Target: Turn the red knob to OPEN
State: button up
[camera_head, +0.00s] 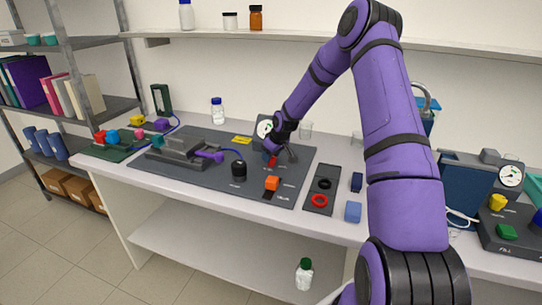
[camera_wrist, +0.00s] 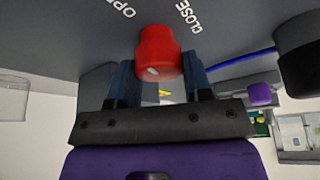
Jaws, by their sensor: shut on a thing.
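The red knob (camera_wrist: 158,52) sits on the dark rig panel (camera_wrist: 235,25) in the wrist view, with the printed words OPEN, partly cut off, and CLOSE beside it. A small white mark shows on the knob. My gripper (camera_wrist: 158,75) is shut on the knob, one blue finger at each side of it. In the head view my gripper (camera_head: 278,150) is at the back right of the dark rig board (camera_head: 185,183). The red knob (camera_head: 272,161) shows just below it, partly hidden.
An orange block (camera_head: 272,183) and a black knob (camera_head: 239,170) stand in front of my gripper. A gauge (camera_head: 264,128) stands behind it. A dark plate with a red ring (camera_head: 319,200) lies to the right. A grey clamp-like fixture (camera_head: 183,148) and a purple lever (camera_head: 208,156) are at left.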

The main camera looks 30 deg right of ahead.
jog(key=shift+n+y, duration=0.3)
jog(key=shift+n, duration=0.8)
jog(key=o, duration=0.9)
jog(key=shift+v, duration=5.35)
jog(key=shift+w+d, duration=0.1)
jog(key=shift+w, duration=0.05)
